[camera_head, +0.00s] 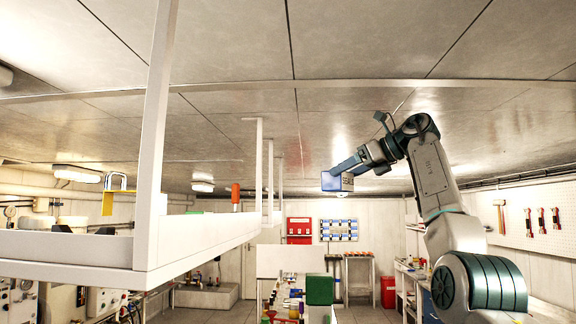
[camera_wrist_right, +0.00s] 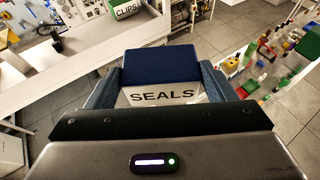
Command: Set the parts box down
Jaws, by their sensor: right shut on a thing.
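The parts box (camera_head: 336,182) is a small box with a dark blue top. In the right wrist view the box (camera_wrist_right: 160,66) has a white front reading SEALS. My right gripper (camera_wrist_right: 160,88) is shut on it, one finger along each side. In the head view my right gripper (camera_head: 350,168) holds the box high in the air, near the middle of the picture and under the ceiling. Nothing is seen touching the box from below. My left gripper is in neither view.
A white hanging shelf (camera_head: 200,237) on posts fills the left, bearing a yellow padlock (camera_head: 115,190) and an orange-handled tool (camera_head: 236,193). A CLIPS box (camera_wrist_right: 124,9) stands on a white surface in the wrist view. A green block (camera_head: 320,289) is low in the middle.

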